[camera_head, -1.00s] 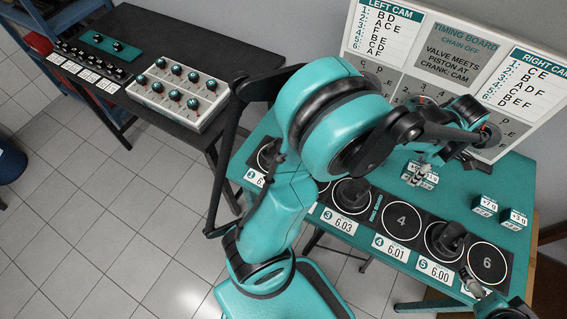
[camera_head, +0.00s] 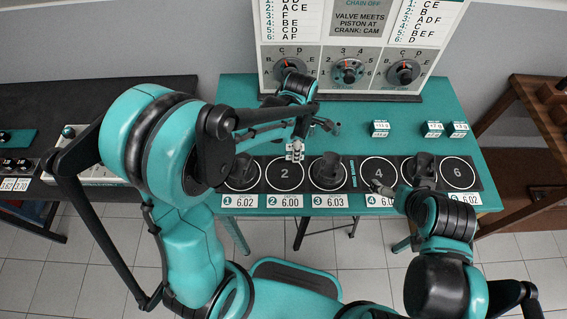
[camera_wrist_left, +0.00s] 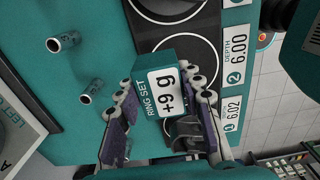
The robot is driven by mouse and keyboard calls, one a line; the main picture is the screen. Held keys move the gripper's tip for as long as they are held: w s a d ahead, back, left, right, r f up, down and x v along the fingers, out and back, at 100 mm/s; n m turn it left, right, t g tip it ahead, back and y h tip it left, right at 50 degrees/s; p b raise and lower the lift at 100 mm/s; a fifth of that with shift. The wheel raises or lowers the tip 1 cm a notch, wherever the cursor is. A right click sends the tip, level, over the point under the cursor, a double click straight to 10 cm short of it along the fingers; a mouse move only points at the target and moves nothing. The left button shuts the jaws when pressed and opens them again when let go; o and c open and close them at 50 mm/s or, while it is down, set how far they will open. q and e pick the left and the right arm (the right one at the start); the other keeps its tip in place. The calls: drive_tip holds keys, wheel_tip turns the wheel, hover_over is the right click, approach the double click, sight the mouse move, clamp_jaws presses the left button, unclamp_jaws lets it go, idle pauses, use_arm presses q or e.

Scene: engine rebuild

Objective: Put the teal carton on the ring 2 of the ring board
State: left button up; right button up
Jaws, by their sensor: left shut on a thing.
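My left gripper (camera_head: 296,140) is shut on a teal carton (camera_wrist_left: 163,92) with a white "RING SET +9 g" label. In the head view the carton (camera_head: 294,152) is at the back edge of ring 2 (camera_head: 285,176) on the black ring board (camera_head: 263,163). In the wrist view the carton overlaps the edge of empty ring 2 (camera_wrist_left: 196,58); I cannot tell whether it touches the board. My right gripper (camera_head: 381,189) is low over the front of ring 4 (camera_head: 379,170); its finger opening is unclear.
Dark round pieces stand on ring 1 (camera_head: 241,172), ring 3 (camera_head: 327,170) and ring 5 (camera_head: 420,170). Ring 6 (camera_head: 457,174) is empty. Three other cartons (camera_head: 380,129) (camera_head: 433,129) (camera_head: 459,129) stand behind the board. A white timing panel (camera_head: 345,88) rises at the back.

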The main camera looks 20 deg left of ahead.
sight(286, 154)
use_arm(q)
drive_tip(key=a+f, duration=0.1)
drive_tip(key=s+a+f, duration=0.1)
drive_tip(key=shift+s+a, duration=0.3)
drive_tip(key=shift+a, duration=0.05)
drive_tip(key=shift+f+b, duration=1)
drive_tip(key=shift+f, duration=1)
drive_tip(key=shift+f, duration=0.1)
drive_tip(key=o, duration=1.2)
drive_tip(key=shift+c, duration=0.2)
